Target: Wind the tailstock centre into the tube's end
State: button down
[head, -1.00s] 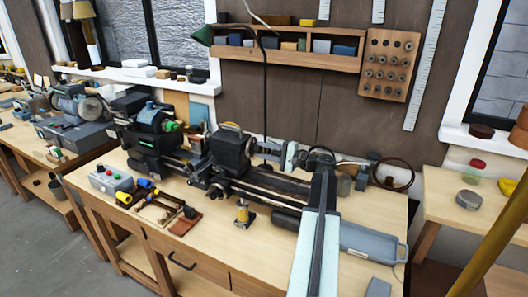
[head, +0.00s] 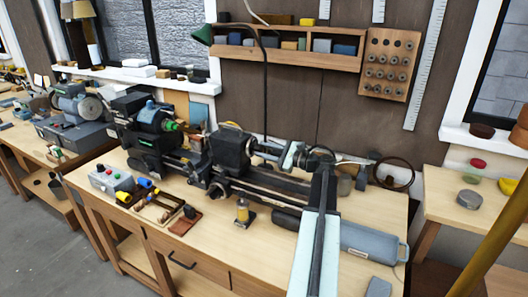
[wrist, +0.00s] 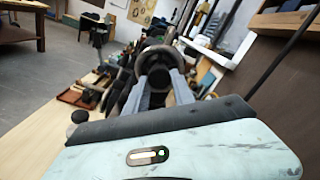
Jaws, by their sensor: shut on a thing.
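The dark lathe (head: 233,150) stands on the wooden bench. A green-ended part (head: 172,126) shows at its headstock on the left. The tailstock (head: 268,148) is at the right end of the bed, partly hidden by my arm. My gripper (head: 320,154) is at the tailstock's outer end, and my arm hides much of it. In the wrist view my gripper (wrist: 160,88) has its two grey fingers shut on a dark round handwheel (wrist: 158,52). The tube's end and the tip of the centre cannot be made out.
A control box (head: 110,180) sits at left.

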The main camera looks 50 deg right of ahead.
jog(key=shift+f, duration=0.1)
dwell(0.3)
jog(key=c, duration=1.1)
grip_release()
jog(key=shift+o, duration=0.2)
jog(key=shift+s, duration=0.1)
jog(key=v, duration=0.7)
jog(key=shift+s, duration=0.35)
jog(key=shift+d, duration=0.1)
